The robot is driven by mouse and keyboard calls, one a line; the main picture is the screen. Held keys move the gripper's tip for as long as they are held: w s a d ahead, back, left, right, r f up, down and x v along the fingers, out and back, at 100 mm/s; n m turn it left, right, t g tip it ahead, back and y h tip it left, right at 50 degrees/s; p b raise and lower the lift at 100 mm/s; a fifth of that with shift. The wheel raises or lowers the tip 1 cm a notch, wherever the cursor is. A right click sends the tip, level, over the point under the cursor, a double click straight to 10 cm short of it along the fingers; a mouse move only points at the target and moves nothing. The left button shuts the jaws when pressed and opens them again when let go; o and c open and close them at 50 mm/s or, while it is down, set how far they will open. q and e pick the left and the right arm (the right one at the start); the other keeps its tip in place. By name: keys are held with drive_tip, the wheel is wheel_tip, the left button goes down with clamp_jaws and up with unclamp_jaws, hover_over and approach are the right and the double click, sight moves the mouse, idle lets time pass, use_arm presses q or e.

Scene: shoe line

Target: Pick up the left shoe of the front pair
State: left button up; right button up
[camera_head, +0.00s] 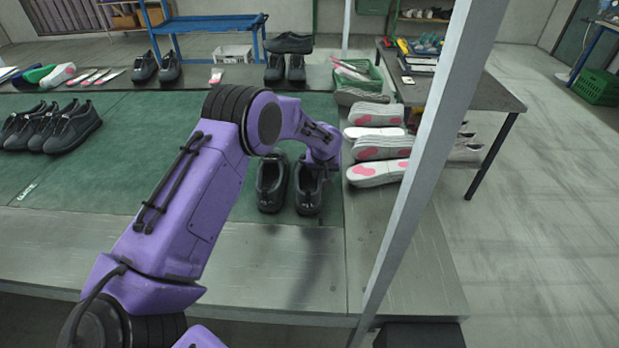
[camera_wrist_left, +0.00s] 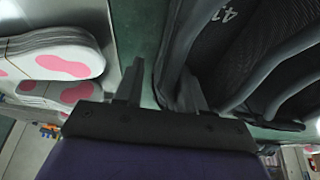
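The front pair of black shoes stands on the green mat. One shoe (camera_head: 271,186) is at picture left and the other (camera_head: 309,194) at picture right. My left gripper (camera_head: 318,166) is low over the picture-right shoe, partly hiding its back; the fingertips are hard to see there. In the left wrist view, the gripper (camera_wrist_left: 162,82) has its two fingers apart. The rim of a black shoe (camera_wrist_left: 225,50) marked 41 runs between or close beside them; I cannot tell whether they touch it. My right gripper is not in view.
Stacked insoles with pink patches (camera_head: 380,147) lie close right of the pair, also in the left wrist view (camera_wrist_left: 60,57). A slanted grey post (camera_head: 425,165) stands further right. More black shoes (camera_head: 55,128) are at the left. The bench front (camera_head: 275,265) is bare.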

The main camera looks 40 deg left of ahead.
use_arm(q)
drive_tip(key=shift+x, duration=1.1)
drive_tip(key=shift+r, duration=0.15)
clamp_jaws()
drive_tip(key=shift+a, duration=0.1)
